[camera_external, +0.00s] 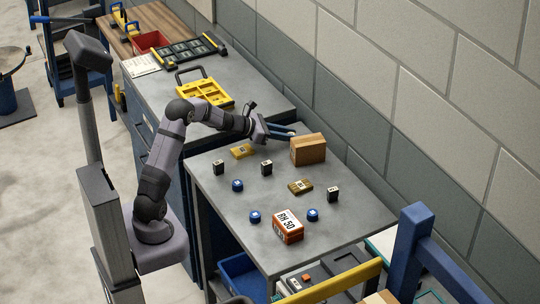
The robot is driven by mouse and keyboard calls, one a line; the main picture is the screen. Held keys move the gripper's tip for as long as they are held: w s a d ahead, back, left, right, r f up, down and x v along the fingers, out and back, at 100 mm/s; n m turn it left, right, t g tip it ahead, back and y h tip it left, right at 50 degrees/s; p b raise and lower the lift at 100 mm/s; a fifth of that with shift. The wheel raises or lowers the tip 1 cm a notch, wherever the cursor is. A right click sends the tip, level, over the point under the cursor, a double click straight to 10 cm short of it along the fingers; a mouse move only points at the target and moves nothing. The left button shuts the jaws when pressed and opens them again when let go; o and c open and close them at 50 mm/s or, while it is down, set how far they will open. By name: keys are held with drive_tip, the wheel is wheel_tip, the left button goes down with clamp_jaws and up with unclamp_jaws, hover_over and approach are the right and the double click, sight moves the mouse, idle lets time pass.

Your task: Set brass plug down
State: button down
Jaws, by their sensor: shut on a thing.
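My gripper (288,131) reaches over the far part of the grey table, just left of the cardboard box (308,150). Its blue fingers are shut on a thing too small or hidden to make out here. I cannot tell from this view whether it is the brass plug, or whether it touches the table. Two flat brass-yellow blocks with dark marks lie on the table, one left of the box (241,151) and one in front of it (300,187).
Several small black blocks, one of them here (266,167), and several blue round pieces, one of them here (237,185), are spread over the table. An orange and white labelled box (288,227) stands near the front. Bare tabletop lies between them.

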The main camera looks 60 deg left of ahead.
drive_tip(key=shift+f, duration=0.15)
drive_tip(key=c, duration=1.5)
unclamp_jaws()
drive_tip(key=shift+r, duration=0.25)
drive_tip(key=v, duration=1.2)
drive_tip(key=shift+b, duration=0.35)
